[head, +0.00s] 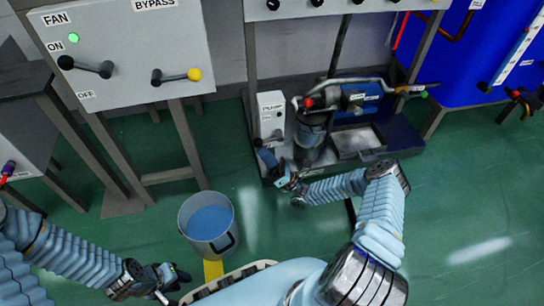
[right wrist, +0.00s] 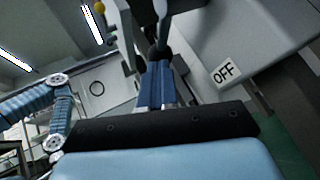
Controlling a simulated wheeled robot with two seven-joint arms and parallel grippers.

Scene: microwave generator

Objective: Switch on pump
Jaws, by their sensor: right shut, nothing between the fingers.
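The pump switch box (head: 271,112) is a pale grey box labelled PUMP, on the stand at the centre of the head view. A small dark lever knob (head: 258,142) shows at its lower left edge. My right gripper (head: 262,153) is shut and empty, with its blue fingers just below that knob. In the right wrist view the shut fingers (right wrist: 157,70) point up at a dark round knob (right wrist: 157,54); I cannot tell whether they touch it. An OFF label (right wrist: 226,72) is to their right. My left gripper (head: 172,283) is low at the left, small and dark, far from the box.
The pump (head: 312,130) and its pipes stand right of the box. A grey bucket (head: 210,223) of blue liquid is on the floor between my arms. The fan and bypass panel (head: 125,50) is at upper left, a blue tank (head: 480,60) at upper right. Floor at right is clear.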

